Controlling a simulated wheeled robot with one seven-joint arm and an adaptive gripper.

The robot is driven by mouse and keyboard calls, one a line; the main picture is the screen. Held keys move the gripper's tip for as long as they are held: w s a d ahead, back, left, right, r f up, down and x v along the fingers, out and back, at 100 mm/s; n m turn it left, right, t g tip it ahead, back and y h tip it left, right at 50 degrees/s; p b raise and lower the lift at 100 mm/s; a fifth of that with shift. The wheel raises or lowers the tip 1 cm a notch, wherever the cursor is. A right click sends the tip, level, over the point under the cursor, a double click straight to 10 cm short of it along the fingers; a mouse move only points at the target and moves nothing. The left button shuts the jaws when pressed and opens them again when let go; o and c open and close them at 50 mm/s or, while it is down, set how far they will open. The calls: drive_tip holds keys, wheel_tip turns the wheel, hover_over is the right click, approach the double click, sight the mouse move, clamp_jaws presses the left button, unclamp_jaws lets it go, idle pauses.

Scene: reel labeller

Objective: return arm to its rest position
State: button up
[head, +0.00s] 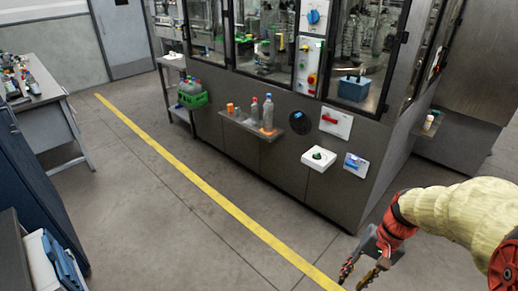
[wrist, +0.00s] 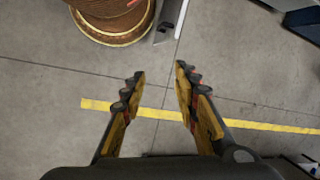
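My gripper (head: 358,274) is at the lower right in the head view, at the end of my arm in a cream sleeve, low in front of the machine's corner. In the wrist view my gripper (wrist: 158,88) has its two yellow and black fingers spread apart. Nothing is between them; only grey floor and a yellow floor line (wrist: 262,126) show below. The gripper is open and empty and touches nothing that I can see.
The labelling machine (head: 290,160) fills the centre, with a small shelf (head: 252,128) of bottles jutting out. A workbench (head: 38,92) stands at left, a blue cabinet (head: 35,180) below it. A brown reel (wrist: 112,18) lies near the gripper. The floor between is clear.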

drive_tip(key=s+a+r+n+t+h, duration=0.1)
drive_tip(key=s+a+r+n+t, duration=0.2)
drive_tip(key=a+r, duration=0.2)
drive_tip(key=s+a+r+n+t+h, duration=0.2)
drive_tip(key=a+r, duration=0.3)
drive_tip(key=r, duration=0.6)
drive_tip(key=shift+s+r+n+t, duration=0.25)
drive_tip(key=shift+s+n+t, duration=0.4)
drive_tip(key=shift+s, duration=0.2)
drive_tip(key=shift+a, duration=0.1)
